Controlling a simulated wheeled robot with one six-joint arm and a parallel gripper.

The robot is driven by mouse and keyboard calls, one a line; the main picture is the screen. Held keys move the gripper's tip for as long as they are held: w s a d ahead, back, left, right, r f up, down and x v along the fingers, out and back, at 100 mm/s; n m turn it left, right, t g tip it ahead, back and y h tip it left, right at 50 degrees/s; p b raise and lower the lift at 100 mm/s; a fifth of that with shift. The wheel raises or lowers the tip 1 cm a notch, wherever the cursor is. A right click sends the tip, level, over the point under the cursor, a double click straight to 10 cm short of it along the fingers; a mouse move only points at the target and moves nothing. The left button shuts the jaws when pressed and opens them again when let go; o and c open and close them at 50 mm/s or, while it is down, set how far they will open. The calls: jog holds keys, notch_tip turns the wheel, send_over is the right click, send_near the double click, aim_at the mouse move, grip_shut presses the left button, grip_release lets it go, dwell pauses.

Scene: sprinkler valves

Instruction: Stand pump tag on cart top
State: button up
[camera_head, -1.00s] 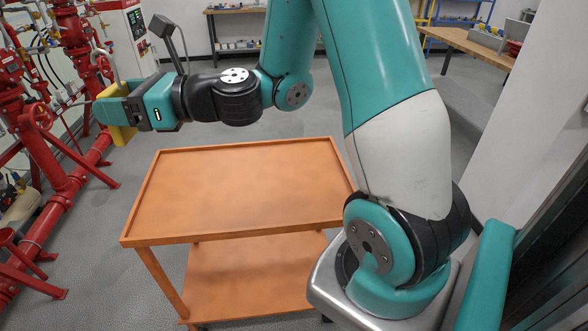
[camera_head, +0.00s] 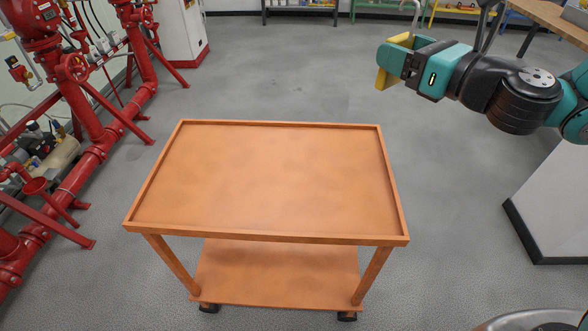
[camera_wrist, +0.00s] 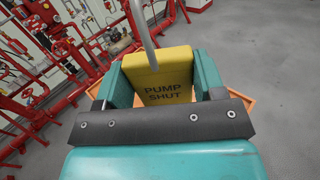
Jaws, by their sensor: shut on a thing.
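The yellow pump tag, lettered "PUMP SHUT" (camera_wrist: 163,79), is between the two teal fingers of my gripper (camera_wrist: 152,80) in the wrist view. A grey hook or shackle rises from its top edge. In the head view my gripper (camera_head: 396,60) is shut on the tag (camera_head: 387,79), at the upper right, raised and beyond the cart's far right corner in the picture. The orange cart top (camera_head: 270,180) is empty, with a low raised rim around it. In the wrist view the cart shows only as orange edges behind the tag and fingers.
Red pipes and valves (camera_head: 95,130) stand along the left wall, beside a white cabinet (camera_head: 180,30). A wooden bench (camera_head: 555,18) is at the far right and a pale block or wall (camera_head: 555,190) at the right. Grey floor around the cart is clear.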

jog(key=w+a+f+b, duration=0.2)
jog(key=a+f+b, duration=0.35)
jog(key=f, duration=0.35)
jog(key=b, duration=0.6)
send_over(299, 195)
notch_tip(299, 195, down, 5)
jog(key=shift+g, duration=0.4)
notch_tip(299, 195, down, 20)
jog(key=b, duration=1.1)
jog(key=shift+w+f+b, duration=0.1)
jog(key=shift+w+b, duration=0.05)
jog(key=shift+b, duration=0.2)
jog(key=o, duration=1)
